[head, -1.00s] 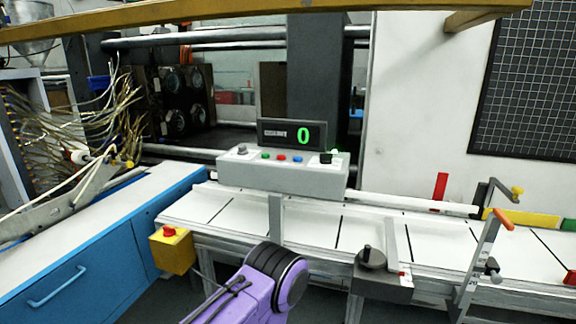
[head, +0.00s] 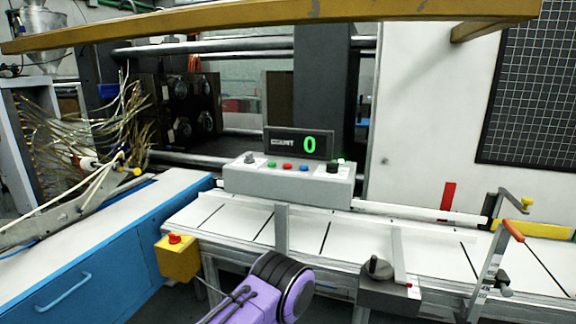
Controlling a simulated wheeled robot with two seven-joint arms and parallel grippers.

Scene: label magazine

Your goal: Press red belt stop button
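A yellow box (head: 178,258) with a red mushroom button (head: 174,238) on top is mounted at the front left end of the white conveyor belt (head: 300,236). The button is unobstructed. A grey control panel (head: 288,184) behind the belt carries a small red button (head: 287,166) among green, blue and black controls. Its display (head: 299,144) reads COUNT and a green 0. A purple arm link of mine shows at the bottom centre, in front of the belt and right of the yellow box. Neither of my grippers is in view.
A blue cabinet (head: 95,262) stands left of the yellow box. A black-knobbed bracket (head: 378,274) and an orange-handled clamp lever (head: 500,250) stick out along the belt's front right. A yellow beam (head: 280,22) crosses the top. Space before the yellow box looks clear.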

